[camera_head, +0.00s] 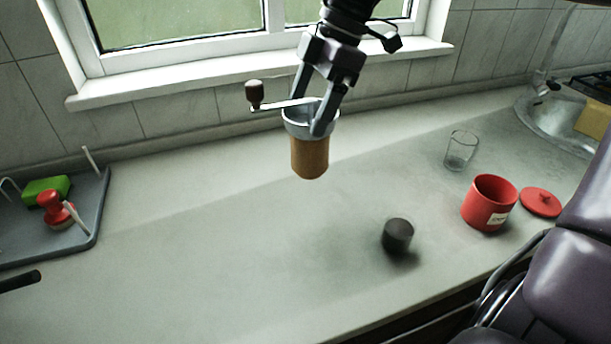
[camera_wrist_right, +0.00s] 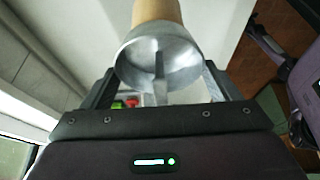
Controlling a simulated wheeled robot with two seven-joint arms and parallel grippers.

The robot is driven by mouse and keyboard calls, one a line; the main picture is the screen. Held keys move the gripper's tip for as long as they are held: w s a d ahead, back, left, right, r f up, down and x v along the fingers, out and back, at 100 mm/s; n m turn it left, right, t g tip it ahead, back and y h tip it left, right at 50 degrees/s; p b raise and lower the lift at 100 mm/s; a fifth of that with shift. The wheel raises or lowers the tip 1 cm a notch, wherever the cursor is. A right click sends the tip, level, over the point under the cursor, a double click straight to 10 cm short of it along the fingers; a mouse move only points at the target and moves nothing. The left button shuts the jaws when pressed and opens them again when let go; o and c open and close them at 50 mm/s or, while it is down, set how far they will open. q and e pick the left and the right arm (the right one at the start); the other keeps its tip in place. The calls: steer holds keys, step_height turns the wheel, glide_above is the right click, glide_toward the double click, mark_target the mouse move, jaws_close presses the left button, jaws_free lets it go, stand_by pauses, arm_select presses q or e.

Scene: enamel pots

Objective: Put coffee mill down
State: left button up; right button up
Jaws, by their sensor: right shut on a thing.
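The coffee mill (camera_head: 310,155) has a wooden body, a metal top and a crank with a dark knob (camera_head: 254,92). My right gripper (camera_head: 308,112) is shut on its metal top and holds it upright above the counter, near the window side. In the right wrist view the mill's metal bowl (camera_wrist_right: 160,60) sits between the two fingers (camera_wrist_right: 160,90). The grey counter (camera_head: 230,250) is below the mill. My left gripper is not in view; a dark piece at the left edge of the head view is too cut off to identify.
A black cylinder (camera_head: 398,236), a red canister (camera_head: 488,203), its red lid (camera_head: 541,202) and a glass (camera_head: 460,151) stand on the right. A grey tray (camera_head: 88,215) with a green sponge (camera_head: 46,190) and a red-handled item (camera_head: 54,208) is at left. The middle counter is clear.

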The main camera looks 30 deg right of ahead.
mark_target(308, 169)
step_height(308, 169, down, 8)
steer(key=shift+w+a+r, duration=0.1)
steer(key=shift+f, duration=0.6)
step_height(308, 169, down, 4)
steer(key=shift+f, duration=0.1)
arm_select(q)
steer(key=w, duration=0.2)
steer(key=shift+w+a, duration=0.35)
arm_select(e)
steer(key=shift+f, duration=0.1)
